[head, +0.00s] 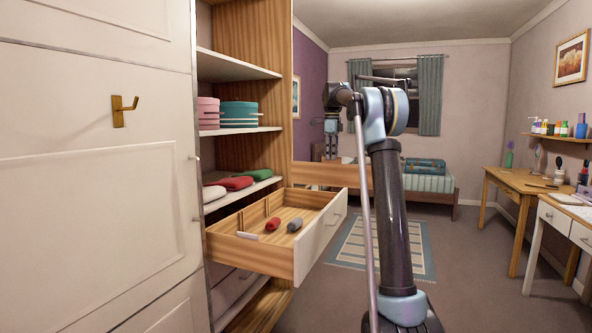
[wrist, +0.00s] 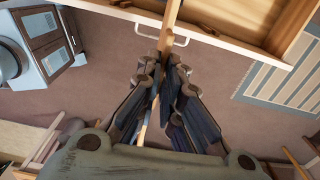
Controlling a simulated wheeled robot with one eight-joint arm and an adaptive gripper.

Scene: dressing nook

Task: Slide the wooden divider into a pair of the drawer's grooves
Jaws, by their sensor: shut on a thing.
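My gripper (head: 332,140) points down and is shut on the wooden divider (head: 332,176), a flat light-wood board held level beneath it. In the wrist view the divider (wrist: 168,22) shows edge-on as a narrow strip between the dark fingers (wrist: 166,85), crossing the drawer's front edge in the picture. The open drawer (head: 322,236) has a white front and wooden walls; it also shows in the wrist view (wrist: 240,46). In the head view the divider appears above and behind the drawer, apart from it. Thin upright strips show on the drawer's inner wall; the grooves are too small to make out clearly.
Inside the drawer lie a red roll (head: 273,224), a grey roll (head: 294,225) and a small white piece (head: 247,236). Shelves (head: 232,130) with folded clothes and boxes rise above it. A striped rug (head: 385,248) lies beyond on open floor; desks (head: 520,190) stand right.

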